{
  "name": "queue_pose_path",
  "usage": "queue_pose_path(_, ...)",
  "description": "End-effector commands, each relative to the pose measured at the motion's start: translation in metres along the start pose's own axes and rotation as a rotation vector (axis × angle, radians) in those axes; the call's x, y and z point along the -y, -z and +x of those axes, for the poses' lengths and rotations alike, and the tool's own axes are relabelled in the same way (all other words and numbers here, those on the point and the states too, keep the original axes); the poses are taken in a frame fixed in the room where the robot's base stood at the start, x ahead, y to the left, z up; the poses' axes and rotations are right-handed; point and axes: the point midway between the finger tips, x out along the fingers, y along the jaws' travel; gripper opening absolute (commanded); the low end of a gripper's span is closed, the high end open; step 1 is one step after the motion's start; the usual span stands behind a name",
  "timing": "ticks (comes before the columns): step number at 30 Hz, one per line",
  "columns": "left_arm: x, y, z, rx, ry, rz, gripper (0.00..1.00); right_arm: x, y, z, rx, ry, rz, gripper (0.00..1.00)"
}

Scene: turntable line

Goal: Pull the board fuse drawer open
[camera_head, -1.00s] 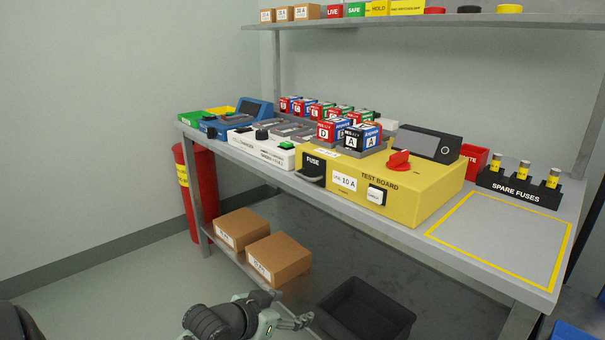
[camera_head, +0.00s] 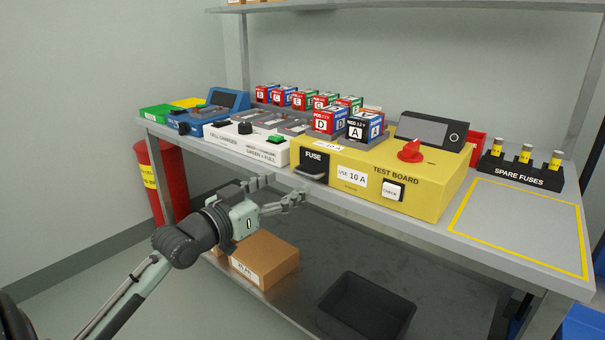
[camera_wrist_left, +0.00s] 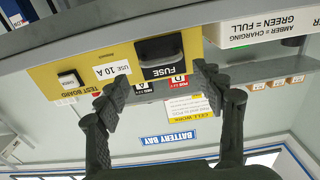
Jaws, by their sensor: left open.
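The yellow test board (camera_head: 425,190) sits at the front edge of the bench. Its black fuse drawer (camera_head: 312,168), under the FUSE label, is at the board's left front and looks closed. My left gripper (camera_head: 282,190) is open and empty, in front of and a little below the drawer, apart from it. In the left wrist view the picture is upside down; the drawer (camera_wrist_left: 160,57) lies ahead, beyond the spread fingers (camera_wrist_left: 158,92). My right gripper is not in view.
A white charger (camera_head: 240,142) stands left of the board, and a red knob (camera_head: 410,151) is on the board's top. Spare fuses (camera_head: 525,155) stand at the right. The bench front edge (camera_head: 380,212) runs below the board. Boxes (camera_head: 262,262) and a black bin (camera_head: 367,305) are underneath.

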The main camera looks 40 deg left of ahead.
Motion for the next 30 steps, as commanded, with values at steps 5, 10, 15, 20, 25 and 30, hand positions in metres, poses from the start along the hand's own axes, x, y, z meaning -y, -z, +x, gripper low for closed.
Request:
queue_pose_path(5, 0.000, 0.002, 0.028, -0.004, 0.001, -0.002, 0.68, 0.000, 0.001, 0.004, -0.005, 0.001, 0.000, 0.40)
queue_pose_path(10, 0.001, 0.001, 0.053, -0.001, 0.002, 0.000, 0.68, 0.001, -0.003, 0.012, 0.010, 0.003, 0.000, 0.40)
queue_pose_path(15, 0.000, 0.000, 0.066, 0.001, 0.002, 0.000, 0.68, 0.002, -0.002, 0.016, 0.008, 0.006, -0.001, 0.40)
queue_pose_path(20, 0.000, -0.001, 0.069, 0.002, 0.001, 0.001, 0.68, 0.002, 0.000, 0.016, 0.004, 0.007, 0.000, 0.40)
queue_pose_path(25, 0.000, -0.001, 0.068, 0.002, 0.001, 0.001, 0.64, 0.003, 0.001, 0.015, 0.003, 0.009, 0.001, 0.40)
queue_pose_path(30, 0.000, -0.001, 0.068, 0.002, 0.001, 0.001, 0.43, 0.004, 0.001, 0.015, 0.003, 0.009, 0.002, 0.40)
